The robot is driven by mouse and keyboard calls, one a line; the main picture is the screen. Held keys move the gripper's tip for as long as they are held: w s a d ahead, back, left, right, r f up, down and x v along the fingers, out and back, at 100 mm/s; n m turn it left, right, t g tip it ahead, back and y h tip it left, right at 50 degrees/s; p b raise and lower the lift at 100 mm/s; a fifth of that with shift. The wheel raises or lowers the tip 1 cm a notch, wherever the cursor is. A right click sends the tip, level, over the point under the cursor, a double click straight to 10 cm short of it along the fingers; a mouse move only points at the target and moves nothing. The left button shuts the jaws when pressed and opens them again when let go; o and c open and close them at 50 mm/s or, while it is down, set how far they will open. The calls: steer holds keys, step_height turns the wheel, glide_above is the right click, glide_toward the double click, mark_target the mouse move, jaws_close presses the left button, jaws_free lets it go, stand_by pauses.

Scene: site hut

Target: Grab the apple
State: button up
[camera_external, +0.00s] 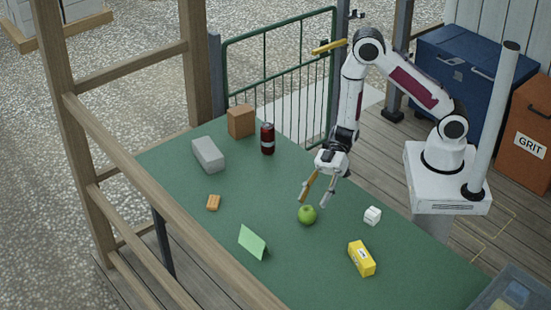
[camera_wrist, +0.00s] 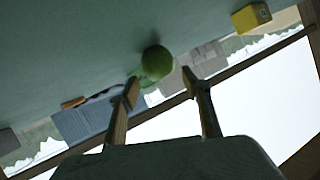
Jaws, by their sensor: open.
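A green apple (camera_external: 307,214) rests on the green table (camera_external: 200,258) near its middle right. My gripper (camera_external: 317,197) is open and empty, tilted downward just above and behind the apple. In the wrist view the apple (camera_wrist: 157,62) appears just beyond the fingertips, between their lines but closer to the left finger. The open fingers of my gripper (camera_wrist: 160,88) show fully there. I see a gap between the apple and the fingers in the wrist view, but cannot tell how large it is.
A white cube (camera_external: 372,215) and a yellow box (camera_external: 361,258) lie right of the apple. A folded green card (camera_external: 252,242) stands to the left front. A dark red can (camera_external: 267,139), brown box (camera_external: 241,121), grey block (camera_external: 208,155) and small orange block (camera_external: 213,202) are farther off.

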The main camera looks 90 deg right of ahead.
mark_target(302, 222)
steer(key=shift+x, duration=0.8)
steer(key=shift+f+x, duration=0.15)
steer(key=shift+x, duration=0.65)
steer(key=shift+f+x, duration=0.15)
steer(key=shift+x, duration=1.5)
steer(key=c, duration=1)
